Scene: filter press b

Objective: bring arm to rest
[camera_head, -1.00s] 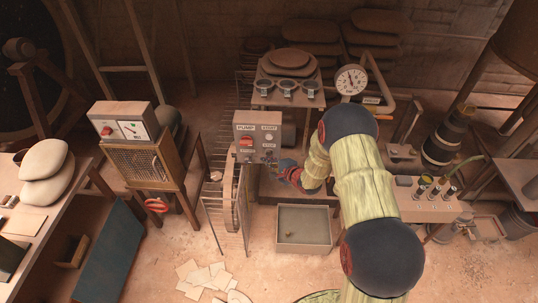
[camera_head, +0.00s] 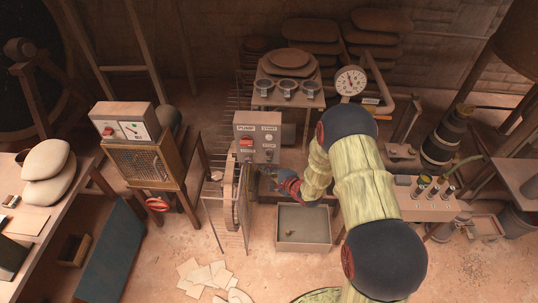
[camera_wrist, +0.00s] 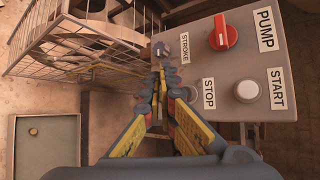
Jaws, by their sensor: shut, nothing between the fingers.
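My arm (camera_head: 368,185) reaches in from the lower right of the head view. My gripper (camera_head: 266,171) is low in front of the grey pump control box (camera_head: 257,131). In the wrist view my gripper (camera_wrist: 164,72) is shut, its fingertips together with nothing seen between them. The fingertips are near the STROKE label and partly cover the area beside the STOP label. Whether they touch the box I cannot tell. The box carries a red PUMP knob (camera_wrist: 223,33) and a pale START button (camera_wrist: 246,91).
A wire rack (camera_wrist: 75,45) stands left of my gripper. An open grey bin (camera_head: 302,224) is on the floor below it. A pressure gauge (camera_head: 350,81) and pipe are behind my arm. A bench (camera_head: 430,210) with small cylinders is to the right.

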